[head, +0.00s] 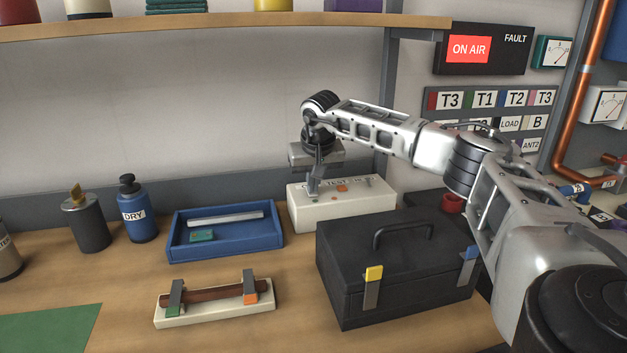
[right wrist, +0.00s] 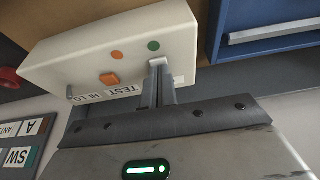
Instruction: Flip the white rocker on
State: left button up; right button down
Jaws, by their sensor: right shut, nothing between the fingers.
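A white test box (head: 355,207) stands on the bench at the back, and it fills the upper part of the right wrist view (right wrist: 75,55). My right gripper (head: 314,190) points down over the left part of its top. In the right wrist view the shut fingers (right wrist: 158,75) end at the white rocker (right wrist: 158,63), which they partly cover. They look very close to it or touching; I cannot tell which. The rocker's tilt is unclear. A green dot (right wrist: 153,46) lies beside the white rocker. An orange rocker (right wrist: 110,79) and an orange dot (right wrist: 117,55) are next to them. My left gripper is not in view.
A black toolbox (head: 400,265) stands in front of the box. A blue tray (head: 225,245) lies to its left. A cream holder (head: 215,312) with a brown bar is nearer the front. A shelf (head: 200,22) runs above; labelled panels (head: 490,110) are at right.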

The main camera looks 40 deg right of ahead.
jog(key=p+v, duration=0.4)
jog(key=v, duration=0.1)
jog(key=shift+r, duration=0.35)
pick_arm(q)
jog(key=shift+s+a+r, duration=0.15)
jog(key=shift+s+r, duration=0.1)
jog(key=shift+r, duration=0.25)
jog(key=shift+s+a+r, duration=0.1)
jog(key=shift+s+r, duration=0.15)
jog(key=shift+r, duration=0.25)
pick_arm(e)
jog(key=shift+v, duration=2.15)
jog(key=shift+s, duration=0.1)
jog(key=shift+f, duration=0.1)
